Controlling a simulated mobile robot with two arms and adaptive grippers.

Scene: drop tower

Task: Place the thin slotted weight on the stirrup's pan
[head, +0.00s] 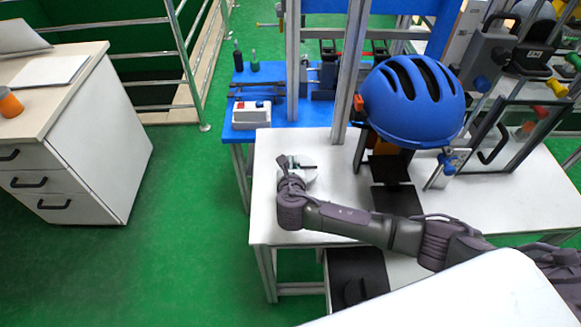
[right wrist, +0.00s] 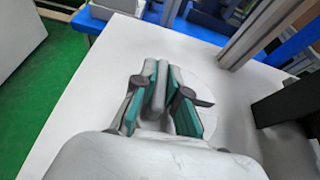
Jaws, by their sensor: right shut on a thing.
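My right gripper (head: 291,170) is low over the left part of the white table (head: 268,225). In the right wrist view its teal-padded fingers (right wrist: 160,100) are shut on a grey piece (right wrist: 160,76), seen nearly edge-on and upright; I take it to be the thin slotted weight. Its slot does not show. A pale round shape (right wrist: 205,72) lies on the table just beyond the fingers, partly hidden by them; I cannot tell what it is. I cannot make out the stirrup's pan clearly in either view. My left gripper is not in view.
A blue helmet (head: 412,100) hangs at the drop tower's upright posts (head: 352,75), right of my gripper. A dark plate (head: 396,200) lies below it. A blue bench (head: 240,98) with a white box (head: 250,116) stands behind. The table's left front is clear.

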